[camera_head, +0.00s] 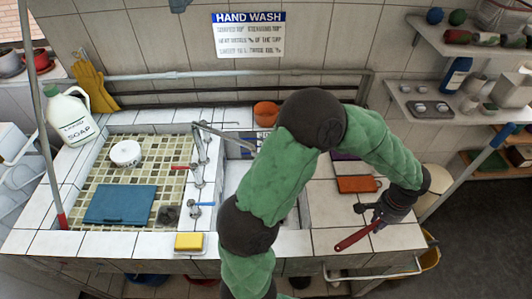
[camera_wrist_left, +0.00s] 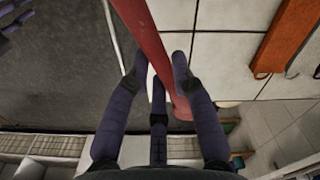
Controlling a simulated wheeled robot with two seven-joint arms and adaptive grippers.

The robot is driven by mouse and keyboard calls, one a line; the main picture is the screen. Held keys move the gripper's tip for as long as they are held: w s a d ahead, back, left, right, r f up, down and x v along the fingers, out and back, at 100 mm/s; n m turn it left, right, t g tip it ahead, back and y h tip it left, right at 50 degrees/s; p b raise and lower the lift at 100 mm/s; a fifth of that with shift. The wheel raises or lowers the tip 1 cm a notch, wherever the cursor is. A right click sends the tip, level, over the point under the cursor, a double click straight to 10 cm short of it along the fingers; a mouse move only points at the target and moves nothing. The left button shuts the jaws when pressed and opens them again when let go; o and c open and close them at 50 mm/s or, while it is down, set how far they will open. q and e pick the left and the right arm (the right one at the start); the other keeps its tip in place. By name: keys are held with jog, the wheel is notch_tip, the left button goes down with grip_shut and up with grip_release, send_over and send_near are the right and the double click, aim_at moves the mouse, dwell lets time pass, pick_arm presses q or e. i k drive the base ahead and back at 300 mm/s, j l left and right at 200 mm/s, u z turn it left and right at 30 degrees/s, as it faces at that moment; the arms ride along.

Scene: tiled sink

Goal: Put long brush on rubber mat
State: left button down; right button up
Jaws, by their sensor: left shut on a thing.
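My left gripper (camera_head: 374,214) is at the right end of the counter in the head view, its arm reaching across the sink. It is shut on a long red thing (camera_head: 352,239), which I take for the long brush. In the left wrist view the red length (camera_wrist_left: 150,40) runs between the fingers of my left gripper (camera_wrist_left: 160,72); its bristles cannot be made out. A flat blue rectangle (camera_head: 120,204), possibly the rubber mat, lies on the left tiled area, well apart from the gripper. Dark purple fingers at the wrist view's upper left look like my right gripper (camera_wrist_left: 8,18), mostly cut off.
An orange flat item (camera_head: 357,184) lies on the right counter. A white round tub (camera_head: 125,153), a yellow sponge (camera_head: 189,242) and a soap jug (camera_head: 72,117) stand on the left side. Taps (camera_head: 200,155) rise mid-counter. My arm hides much of the basin.

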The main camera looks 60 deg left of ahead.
aim_at(122, 204)
jog(key=k+j, duration=0.5)
jog(key=k, duration=0.15)
jog(key=k+j, duration=0.45)
jog(key=k, duration=0.2)
jog(key=k+j, duration=0.95)
jog(key=k, duration=0.3)
